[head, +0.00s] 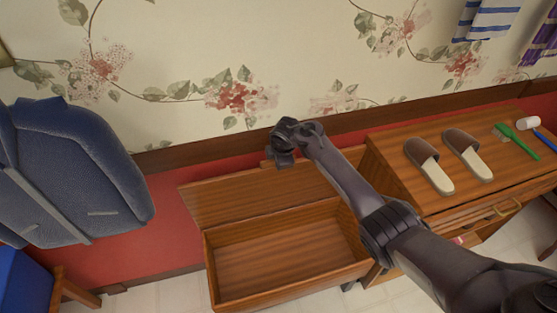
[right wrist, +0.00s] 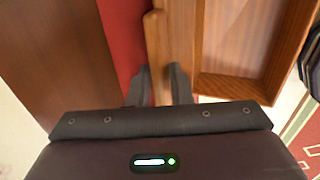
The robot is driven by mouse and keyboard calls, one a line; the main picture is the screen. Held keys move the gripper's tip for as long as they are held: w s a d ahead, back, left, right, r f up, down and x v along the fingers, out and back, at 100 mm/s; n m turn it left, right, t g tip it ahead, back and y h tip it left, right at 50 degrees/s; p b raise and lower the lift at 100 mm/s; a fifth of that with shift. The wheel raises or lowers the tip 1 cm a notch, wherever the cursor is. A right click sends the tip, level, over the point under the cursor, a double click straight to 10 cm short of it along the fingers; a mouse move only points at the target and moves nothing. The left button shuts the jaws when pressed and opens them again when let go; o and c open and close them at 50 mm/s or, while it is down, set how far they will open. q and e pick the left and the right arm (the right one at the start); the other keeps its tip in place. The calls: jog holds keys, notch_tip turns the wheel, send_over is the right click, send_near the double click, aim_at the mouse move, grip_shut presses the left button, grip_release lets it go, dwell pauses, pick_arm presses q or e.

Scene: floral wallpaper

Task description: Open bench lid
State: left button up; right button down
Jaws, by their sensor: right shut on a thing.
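The wooden bench (head: 300,288) stands against the red lower wall, with its empty inside showing. Its lid (head: 235,200) is raised and leans back toward the wall. My right gripper (head: 281,156) is at the lid's upper edge, and its fingers are partly hidden in the head view by the wrist. In the right wrist view the right gripper (right wrist: 158,88) is shut on the lid's wooden edge strip (right wrist: 155,45), one finger on each side. The lid's inner face (right wrist: 182,40) and the open bench box (right wrist: 238,40) lie to the right. My left gripper is not in view.
A wooden cabinet (head: 385,160) stands right of the bench, bearing two slippers (head: 447,160), a green brush (head: 520,139) and other small items. A blue jacket (head: 70,175) is at the left. The floor (head: 170,295) front-left of the bench is clear.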

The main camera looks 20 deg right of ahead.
jog(key=c, duration=1.4)
grip_release()
jog(key=shift+w, duration=0.1)
jog(key=shift+c, duration=0.2)
jog(key=v, duration=0.7)
jog(key=shift+r+p, duration=0.35)
jog(key=shift+p, duration=0.1)
